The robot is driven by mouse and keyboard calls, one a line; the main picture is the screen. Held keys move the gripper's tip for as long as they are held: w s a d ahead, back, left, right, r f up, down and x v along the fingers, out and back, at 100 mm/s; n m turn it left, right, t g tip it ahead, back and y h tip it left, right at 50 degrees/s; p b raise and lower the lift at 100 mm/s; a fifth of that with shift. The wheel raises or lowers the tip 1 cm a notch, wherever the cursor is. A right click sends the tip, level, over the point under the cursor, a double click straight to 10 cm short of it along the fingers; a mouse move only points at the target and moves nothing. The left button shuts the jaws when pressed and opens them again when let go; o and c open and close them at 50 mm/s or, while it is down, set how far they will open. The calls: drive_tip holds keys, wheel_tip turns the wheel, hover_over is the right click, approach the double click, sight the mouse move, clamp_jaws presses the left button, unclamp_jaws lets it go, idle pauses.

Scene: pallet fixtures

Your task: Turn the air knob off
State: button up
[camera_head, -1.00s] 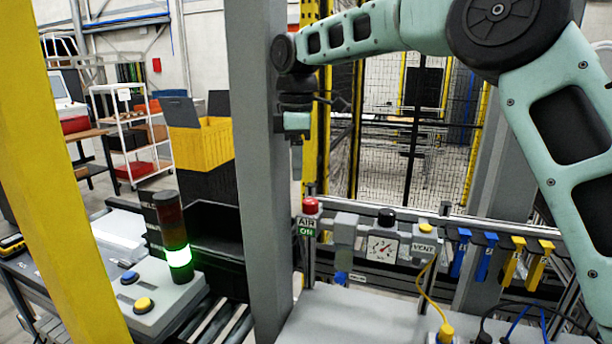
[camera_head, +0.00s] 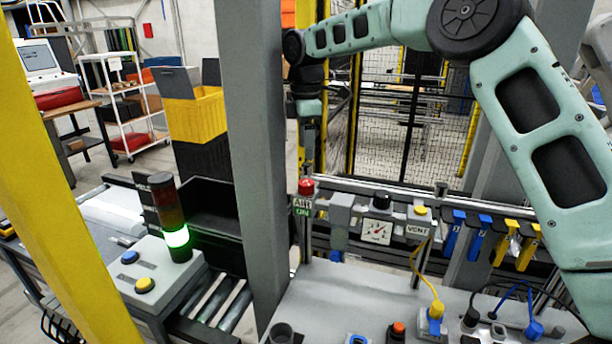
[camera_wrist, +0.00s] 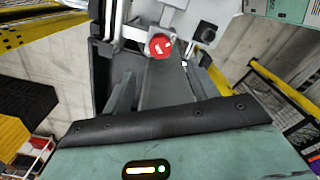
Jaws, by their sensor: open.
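The red air knob (camera_head: 306,186) sits on top of the air unit at the left end of the fixture rail, just right of the grey post. The label (camera_head: 303,207) below it reads "AIR ON". My gripper (camera_head: 309,162) points down just above the knob; its fingers are small and partly lost against the background there. In the wrist view, the red knob (camera_wrist: 160,46) shows a white mark on its face and lies beyond the spread fingers, roughly between them. The gripper is open and holds nothing. I cannot tell whether a finger touches the knob.
The grey post (camera_head: 254,150) stands close left of my gripper. Right of the knob are a gauge (camera_head: 378,231), a black knob (camera_head: 382,200) and a yellow vent button (camera_head: 421,211). Blue and yellow clips hang further right. A lit green stack light (camera_head: 177,238) stands at left.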

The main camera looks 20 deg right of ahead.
sight(306, 182)
wheel_tip(306, 182, down, 10)
drive_tip(key=p, duration=0.3)
drive_tip(key=shift+f+p, duration=0.15)
drive_tip(key=shift+p, duration=0.2)
drive_tip(key=c, duration=1)
